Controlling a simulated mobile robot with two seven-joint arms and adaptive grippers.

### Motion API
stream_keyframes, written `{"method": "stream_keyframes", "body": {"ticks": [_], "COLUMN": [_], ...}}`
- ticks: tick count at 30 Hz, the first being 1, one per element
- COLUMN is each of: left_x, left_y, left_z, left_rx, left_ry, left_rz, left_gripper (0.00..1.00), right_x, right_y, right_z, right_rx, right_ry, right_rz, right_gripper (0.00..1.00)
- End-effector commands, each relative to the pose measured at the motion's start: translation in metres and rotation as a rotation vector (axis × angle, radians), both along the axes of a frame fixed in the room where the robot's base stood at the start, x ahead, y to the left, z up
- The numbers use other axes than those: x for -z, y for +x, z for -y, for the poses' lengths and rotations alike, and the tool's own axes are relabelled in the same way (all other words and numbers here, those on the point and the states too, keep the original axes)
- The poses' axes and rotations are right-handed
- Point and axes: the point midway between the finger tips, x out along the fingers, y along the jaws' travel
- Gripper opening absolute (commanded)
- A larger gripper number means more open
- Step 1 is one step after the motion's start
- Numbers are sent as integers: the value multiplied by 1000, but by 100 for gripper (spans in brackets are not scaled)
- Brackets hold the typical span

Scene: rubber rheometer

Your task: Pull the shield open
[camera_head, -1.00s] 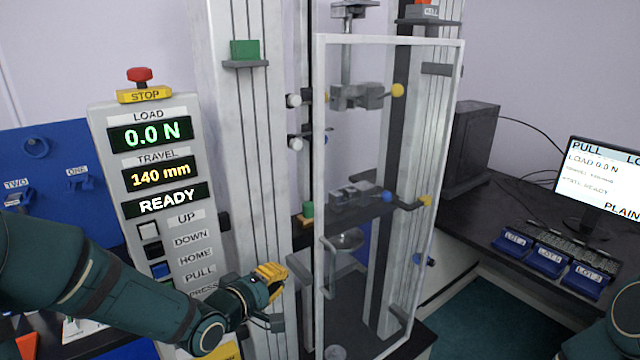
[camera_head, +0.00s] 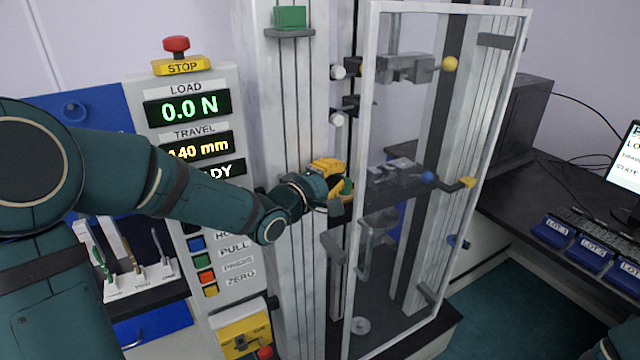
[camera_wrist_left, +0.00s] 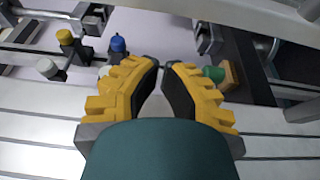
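The shield is a clear panel in a pale frame (camera_head: 445,7), upright in front of the test machine's grips. A grey D-shaped handle (camera_head: 365,250) shows near its left edge. Whether the shield stands slightly ajar I cannot tell. My left gripper (camera_head: 342,188), with yellow fingers, is left of the shield's left frame bar, above the handle and apart from it. In the left wrist view the gripper (camera_wrist_left: 160,66) has a narrow gap between its fingertips and nothing held. My right gripper is out of view.
The control panel with its red stop button (camera_head: 176,44) stands left, partly behind my left arm. A green block (camera_wrist_left: 213,73) is close beside a finger. Blue lot trays (camera_head: 592,254) and a monitor (camera_head: 626,160) are on the right bench.

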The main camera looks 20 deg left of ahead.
Motion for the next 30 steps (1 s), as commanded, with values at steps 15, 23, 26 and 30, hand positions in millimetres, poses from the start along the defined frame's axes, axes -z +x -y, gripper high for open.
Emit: {"method": "stream_keyframes", "body": {"ticks": [15, 23, 26, 30], "left_x": [0, 0, 0, 0], "left_y": [-18, -18, -18, -17], "left_z": [34, 34, 34, 36], "left_rx": [0, 0, 0, 0], "left_ry": [2, 1, 1, 1], "left_rz": [0, 0, 0, 0], "left_gripper": [0, 0, 0, 0], "right_x": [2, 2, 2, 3], "right_y": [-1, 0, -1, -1], "right_z": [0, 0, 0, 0], "right_rx": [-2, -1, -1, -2], "right_ry": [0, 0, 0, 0], "right_rz": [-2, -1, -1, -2], "right_gripper": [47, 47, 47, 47]}}
